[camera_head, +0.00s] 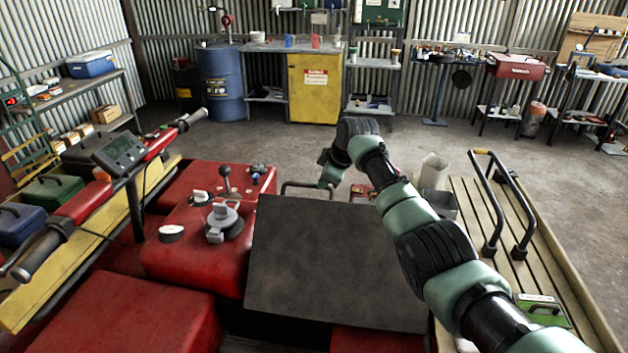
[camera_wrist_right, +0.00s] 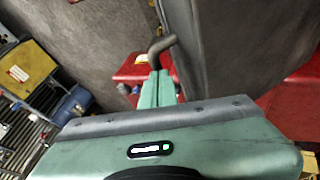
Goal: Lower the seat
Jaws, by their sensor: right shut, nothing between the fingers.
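The seat (camera_head: 335,260) is a dark grey padded panel on the red quad, tilted up rather than flat. In the right wrist view its dark side (camera_wrist_right: 235,45) stands just right of my fingers. My right arm reaches over the seat's right side. My right gripper (camera_head: 327,184) is beyond the seat's far edge, pointing down, partly hidden. In the wrist view my right gripper (camera_wrist_right: 158,76) is shut and empty, its tips close to a bent dark bar (camera_wrist_right: 162,45); whether they touch I cannot tell. My left gripper is out of view.
The red tank (camera_head: 195,250) with caps and a lever lies left of the seat. Handlebars (camera_head: 115,185) are farther left. A slatted wooden rack (camera_head: 510,225) with black rails is on the right. Concrete floor (camera_head: 290,150) is clear beyond, before the yellow cabinet (camera_head: 313,95).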

